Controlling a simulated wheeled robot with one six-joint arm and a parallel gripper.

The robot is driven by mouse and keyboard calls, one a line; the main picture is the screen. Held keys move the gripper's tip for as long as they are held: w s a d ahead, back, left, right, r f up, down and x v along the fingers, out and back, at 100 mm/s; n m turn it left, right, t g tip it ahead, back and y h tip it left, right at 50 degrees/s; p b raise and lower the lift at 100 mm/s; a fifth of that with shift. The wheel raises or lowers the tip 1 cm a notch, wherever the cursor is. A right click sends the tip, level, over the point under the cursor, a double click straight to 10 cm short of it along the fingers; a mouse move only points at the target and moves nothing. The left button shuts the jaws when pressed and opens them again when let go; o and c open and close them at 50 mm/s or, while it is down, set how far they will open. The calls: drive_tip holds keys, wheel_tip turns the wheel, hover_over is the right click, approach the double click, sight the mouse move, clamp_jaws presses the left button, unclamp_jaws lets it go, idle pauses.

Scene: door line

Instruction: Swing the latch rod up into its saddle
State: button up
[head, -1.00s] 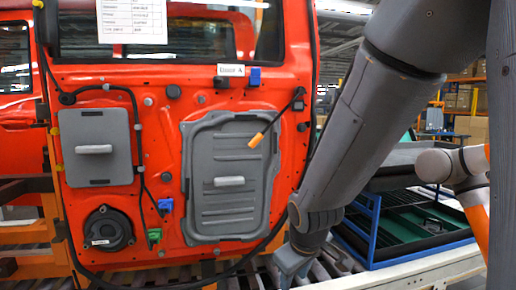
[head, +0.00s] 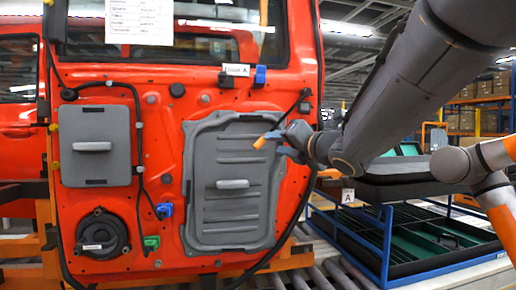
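The latch rod (head: 289,111) is a thin black rod with an orange end (head: 260,143) on the red door. It slants down to the left from its black pivot at the upper right of the grey panel. A blue block (head: 260,75), which looks like the saddle, sits above it beside a white label ending in "A". My gripper (head: 280,143) is at the lower part of the rod, just right of the orange end. Its blue-grey fingers look apart, and part of the rod is hidden behind them. I cannot tell whether they touch the rod.
The grey ribbed panel (head: 215,210) with a handle lies behind and below the rod. Other blue (head: 165,210) and green (head: 152,242) clips sit lower left. A blue-framed rack (head: 385,250) with dark trays stands at the right. Rollers run below the door.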

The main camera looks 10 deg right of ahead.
sight(262, 142)
drive_tip(key=shift+p+x, duration=0.65)
drive_tip(key=shift+x, duration=3.15)
clamp_jaws()
